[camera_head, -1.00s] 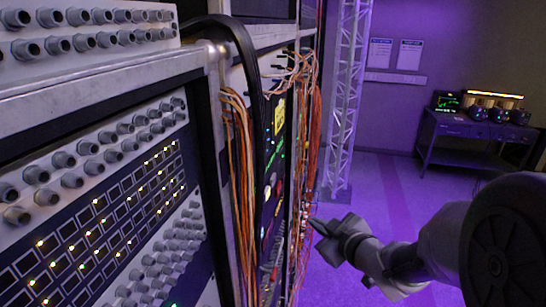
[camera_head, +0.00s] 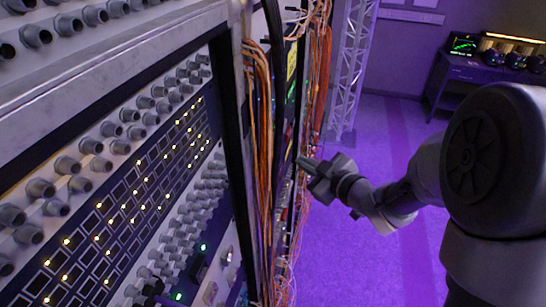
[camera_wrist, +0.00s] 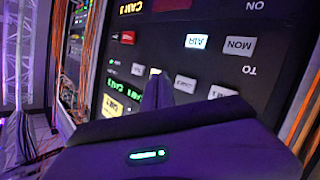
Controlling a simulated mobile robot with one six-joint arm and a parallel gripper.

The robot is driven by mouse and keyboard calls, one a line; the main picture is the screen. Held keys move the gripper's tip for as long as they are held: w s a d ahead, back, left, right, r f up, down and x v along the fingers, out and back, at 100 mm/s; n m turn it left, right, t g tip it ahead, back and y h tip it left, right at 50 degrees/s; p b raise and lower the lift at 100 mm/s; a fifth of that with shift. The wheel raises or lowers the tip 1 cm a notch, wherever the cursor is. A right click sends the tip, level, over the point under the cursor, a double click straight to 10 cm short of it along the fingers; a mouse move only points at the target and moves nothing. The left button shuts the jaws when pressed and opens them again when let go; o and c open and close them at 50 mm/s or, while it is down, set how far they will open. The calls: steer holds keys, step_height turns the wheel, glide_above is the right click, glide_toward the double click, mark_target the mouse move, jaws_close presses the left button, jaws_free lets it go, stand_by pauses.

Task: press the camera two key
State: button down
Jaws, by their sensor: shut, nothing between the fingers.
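A dark control panel (camera_wrist: 245,65) fills much of the wrist view, its lettering turned over. It carries white keys such as the AIR key (camera_wrist: 197,41) and the MON key (camera_wrist: 239,46), a red key (camera_wrist: 122,38), and a lit yellowish key (camera_wrist: 112,106). Small green camera displays (camera_wrist: 112,84) sit near the lit key. I cannot tell for certain which key is camera two; the fingers hide part of that row. My gripper (camera_wrist: 171,88) is shut and empty, its tips in front of the key row. In the head view my gripper (camera_head: 304,164) is at the rack front; contact is unclear.
Orange cables (camera_head: 262,130) hang down the rack beside the panel. A rack of knobs and lit buttons (camera_head: 130,195) fills the left. A truss (camera_head: 352,70) stands behind, and a desk with equipment (camera_head: 480,68) is at the far right. The purple floor (camera_head: 330,255) is open.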

mark_target(274, 155)
steer(key=shift+w+a+b, duration=0.2)
steer(key=shift+a+b, duration=0.1)
steer(key=shift+a, duration=0.75)
steer(key=shift+w+a+b, duration=0.2)
steer(key=shift+a+b, duration=0.05)
steer(key=shift+a, duration=0.8)
stand_by(0.3)
steer(key=shift+w+a+b, duration=0.1)
steer(key=shift+a+b, duration=0.25)
steer(key=shift+a, duration=0.1)
steer(key=shift+a+b, duration=0.3)
steer(key=shift+a, duration=0.15)
stand_by(0.5)
steer(key=shift+d, duration=0.9)
steer(key=shift+d, duration=0.1)
